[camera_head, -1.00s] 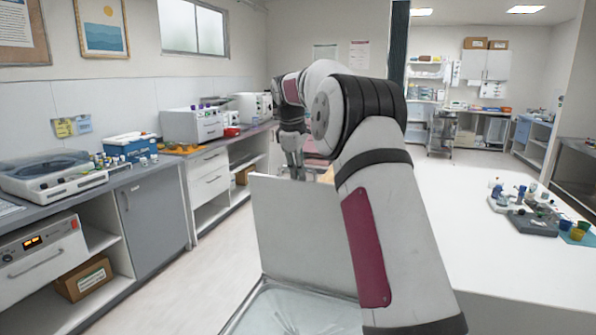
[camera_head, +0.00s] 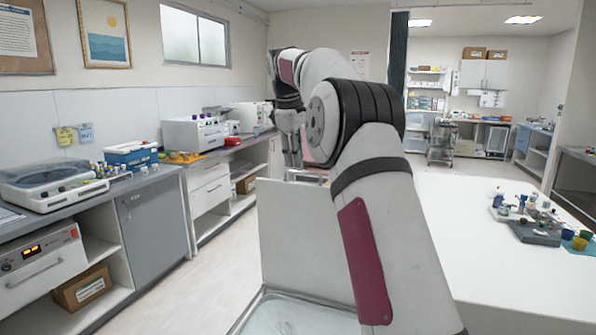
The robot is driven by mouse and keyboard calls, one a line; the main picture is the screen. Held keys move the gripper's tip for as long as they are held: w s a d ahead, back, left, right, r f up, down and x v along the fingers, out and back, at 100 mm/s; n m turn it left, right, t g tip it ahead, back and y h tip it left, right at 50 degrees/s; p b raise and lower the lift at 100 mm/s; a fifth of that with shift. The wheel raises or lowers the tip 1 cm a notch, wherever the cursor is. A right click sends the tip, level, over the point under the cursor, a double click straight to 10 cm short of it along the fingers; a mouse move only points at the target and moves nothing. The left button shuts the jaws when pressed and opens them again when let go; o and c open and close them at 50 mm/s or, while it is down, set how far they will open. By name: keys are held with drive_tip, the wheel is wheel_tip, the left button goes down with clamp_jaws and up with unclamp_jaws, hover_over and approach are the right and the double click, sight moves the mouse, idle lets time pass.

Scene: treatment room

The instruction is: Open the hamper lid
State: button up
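The hamper (camera_head: 248,311) stands at the bottom centre, partly cut off by the picture edge. Its light grey lid (camera_head: 295,235) stands upright at the far side of the opening, and a pale liner shows inside. My gripper (camera_head: 294,160) points down just above and apparently beyond the lid's top edge. The fingers look small and close together, so whether they are open is unclear. Nothing is seen held. My arm hides the right part of the lid and hamper.
A white table (camera_head: 510,265) fills the right side, with a grey tray (camera_head: 533,237) and small bottles and cups on it. Counters with a grey cabinet (camera_head: 153,222) and lab devices run along the left wall. Clear floor (camera_head: 215,265) lies between the hamper and the counters.

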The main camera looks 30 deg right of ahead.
drive_tip(key=shift+v, duration=1.65)
